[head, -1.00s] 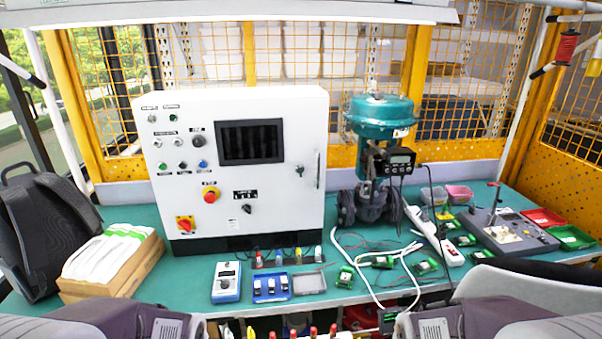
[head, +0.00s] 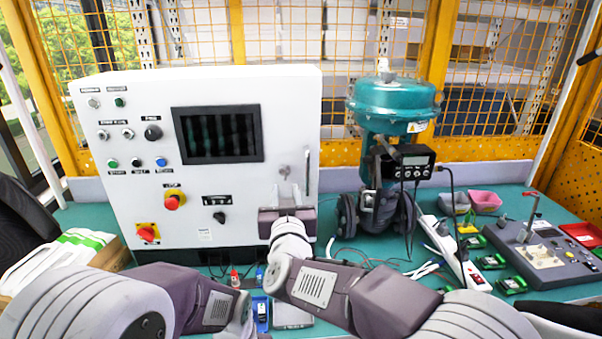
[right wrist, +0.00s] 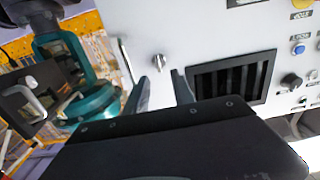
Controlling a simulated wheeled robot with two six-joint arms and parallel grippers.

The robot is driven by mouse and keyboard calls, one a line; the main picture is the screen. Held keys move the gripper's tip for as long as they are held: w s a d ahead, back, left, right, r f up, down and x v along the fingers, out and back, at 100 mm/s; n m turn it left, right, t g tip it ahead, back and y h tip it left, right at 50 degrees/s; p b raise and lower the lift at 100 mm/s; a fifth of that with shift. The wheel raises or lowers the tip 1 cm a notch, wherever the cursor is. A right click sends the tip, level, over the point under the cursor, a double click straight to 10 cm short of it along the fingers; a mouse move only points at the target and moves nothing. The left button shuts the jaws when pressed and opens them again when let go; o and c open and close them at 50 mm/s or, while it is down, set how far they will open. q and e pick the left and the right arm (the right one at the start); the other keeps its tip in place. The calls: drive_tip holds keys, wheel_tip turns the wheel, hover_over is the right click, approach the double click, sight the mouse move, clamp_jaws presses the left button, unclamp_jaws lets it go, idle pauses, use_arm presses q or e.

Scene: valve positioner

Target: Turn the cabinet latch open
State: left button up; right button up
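The white cabinet (head: 240,225) stands on the green bench with its latch, a small metal turn piece (head: 284,171), on the right of its front. The latch also shows in the right wrist view (right wrist: 159,62). My right gripper (head: 287,188) is in front of the cabinet, just below the latch in the head view. In the right wrist view its two fingers (right wrist: 162,78) are apart, with the latch beyond and between their tips, and nothing is held. My left gripper (head: 245,318) is low at the bench's front edge; its fingers cannot be made out.
A slim vertical handle (head: 307,171) is right of the latch. The dark screen (head: 217,134) and several buttons are to the left. A teal valve actuator (head: 393,105) stands close right of the cabinet. Cables, a power strip (head: 452,255) and small boards crowd the right bench.

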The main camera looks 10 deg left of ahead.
sight(285, 173)
drive_tip(key=p+x, duration=0.1)
drive_tip(key=x, duration=0.7)
drive_tip(key=shift+w+d, duration=0.1)
drive_tip(key=shift+w, duration=0.05)
drive_tip(key=shift+w+p, duration=0.1)
drive_tip(key=shift+p, duration=0.2)
use_arm(q)
drive_tip(key=shift+s+r, duration=0.2)
drive_tip(key=shift+r, duration=0.65)
use_arm(e)
drive_tip(key=shift+w, duration=0.1)
clamp_jaws()
